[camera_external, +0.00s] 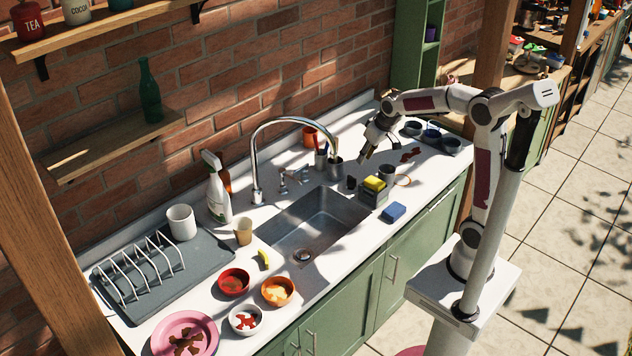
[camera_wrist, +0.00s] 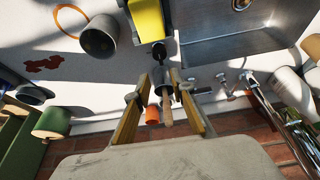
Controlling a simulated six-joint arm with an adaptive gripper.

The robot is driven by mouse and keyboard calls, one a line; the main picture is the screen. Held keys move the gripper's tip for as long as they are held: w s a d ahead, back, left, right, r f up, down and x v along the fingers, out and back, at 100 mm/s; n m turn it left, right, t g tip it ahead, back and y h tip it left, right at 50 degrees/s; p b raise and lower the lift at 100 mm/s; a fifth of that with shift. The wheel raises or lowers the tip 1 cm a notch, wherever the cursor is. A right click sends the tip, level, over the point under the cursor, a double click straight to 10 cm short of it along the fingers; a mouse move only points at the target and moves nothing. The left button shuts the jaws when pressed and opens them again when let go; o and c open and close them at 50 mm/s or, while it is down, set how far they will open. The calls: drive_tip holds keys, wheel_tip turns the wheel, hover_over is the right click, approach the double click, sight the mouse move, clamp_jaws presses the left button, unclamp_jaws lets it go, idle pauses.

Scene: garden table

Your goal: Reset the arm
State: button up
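My gripper (camera_external: 368,154) hangs above the back of the counter, to the right of the sink, with its fingers pointing down. In the wrist view my gripper (camera_wrist: 162,82) is open, with a clear gap between its fingertips. I see nothing held in it. A grey utensil cup (camera_external: 335,168) stands on the counter to its left in the external view. In the wrist view a wooden handle (camera_wrist: 167,112) shows between the fingers, apparently farther off.
A blue sponge (camera_external: 394,212) lies in front. The sink (camera_external: 318,218) is left, with a tall curved faucet (camera_external: 256,160). Several small bowls stand back right. The space above the sink is clear.

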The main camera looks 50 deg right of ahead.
drive_tip(key=shift+s, duration=0.1)
drive_tip(key=shift+g, duration=0.6)
drive_tip(key=s, duration=0.1)
drive_tip(key=s+f, duration=0.1)
drive_tip(key=s, duration=0.1)
drive_tip(key=s+f, duration=0.1)
drive_tip(key=s, duration=0.1)
drive_tip(key=shift+s+a, duration=0.2)
drive_tip(key=s+a+r+t, duration=0.1)
drive_tip(key=s+r, duration=0.1)
drive_tip(key=s, duration=0.8)
drive_tip(key=s+a+r+t, duration=0.1)
drive_tip(key=s+r, duration=0.2)
drive_tip(key=s, duration=0.8)
drive_tip(key=shift+a+r, duration=0.25)
drive_tip(key=shift+a, duration=0.05)
